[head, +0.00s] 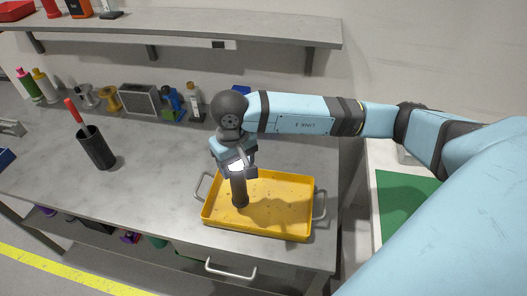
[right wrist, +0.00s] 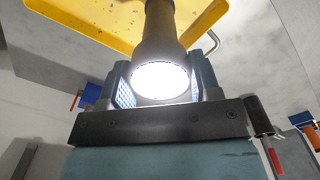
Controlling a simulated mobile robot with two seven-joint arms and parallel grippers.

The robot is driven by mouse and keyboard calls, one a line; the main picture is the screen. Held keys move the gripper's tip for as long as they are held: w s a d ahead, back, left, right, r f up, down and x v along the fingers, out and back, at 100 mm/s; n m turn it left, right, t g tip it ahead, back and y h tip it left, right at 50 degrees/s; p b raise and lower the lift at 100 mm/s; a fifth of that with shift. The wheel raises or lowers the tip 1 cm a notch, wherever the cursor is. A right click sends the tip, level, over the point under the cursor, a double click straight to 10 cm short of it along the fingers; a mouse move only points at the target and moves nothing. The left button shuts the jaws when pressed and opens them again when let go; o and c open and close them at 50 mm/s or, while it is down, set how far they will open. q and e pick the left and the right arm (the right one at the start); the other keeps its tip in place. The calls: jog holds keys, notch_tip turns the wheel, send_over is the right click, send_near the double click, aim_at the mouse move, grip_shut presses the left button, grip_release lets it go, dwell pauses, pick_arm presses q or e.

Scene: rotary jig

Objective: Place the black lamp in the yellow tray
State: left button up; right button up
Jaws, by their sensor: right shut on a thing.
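The black lamp (head: 239,190) is upright in the head view, with its lit end up and its dark body pointing down. My right gripper (head: 236,168) is shut on it near the lit end. The lamp's lower end is over the left part of the yellow tray (head: 285,181), inside its rim; I cannot tell whether it touches the floor. In the right wrist view the lamp (right wrist: 160,40) shows between my fingers (right wrist: 160,85), its bright lens facing the camera, with the yellow tray (right wrist: 85,22) beyond. My left gripper is not in view.
The tray stands at the grey bench's (head: 150,205) front right. A black cup (head: 97,150) with a red-handled tool stands left. Bottles, spools and a grey box (head: 140,100) line the back wall under a shelf (head: 180,27). Bench between cup and tray is clear.

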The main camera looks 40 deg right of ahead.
jog(key=shift+w+a+m, duration=0.1)
jog(key=shift+a+m, duration=0.05)
jog(key=shift+m, duration=0.55)
jog(key=r+m, duration=0.1)
jog(key=m, duration=0.1)
jog(key=r+m, duration=0.1)
jog(key=m, duration=0.1)
jog(key=r+m, duration=0.1)
jog(key=m, duration=0.1)
jog(key=shift+d+r+m, duration=0.2)
jog(key=shift+r+m, duration=0.1)
jog(key=shift+m, duration=0.1)
jog(key=r+m, duration=0.1)
jog(key=m, duration=0.1)
jog(key=r+m, duration=0.1)
jog(key=m, duration=0.2)
jog(key=r+m, duration=0.1)
jog(key=m, duration=0.1)
jog(key=shift+s+r, duration=0.2)
jog(key=shift+r, duration=0.1)
notch_tip(320, 180, up, 4)
jog(key=m, duration=0.8)
notch_tip(320, 180, up, 5)
jog(key=m+b, duration=0.1)
jog(key=m, duration=1.2)
send_over(238, 184)
jog(key=d, duration=0.2)
jog(key=f, duration=1.4)
jog(key=shift+s+f, duration=0.25)
jog(key=shift+f, duration=2.65)
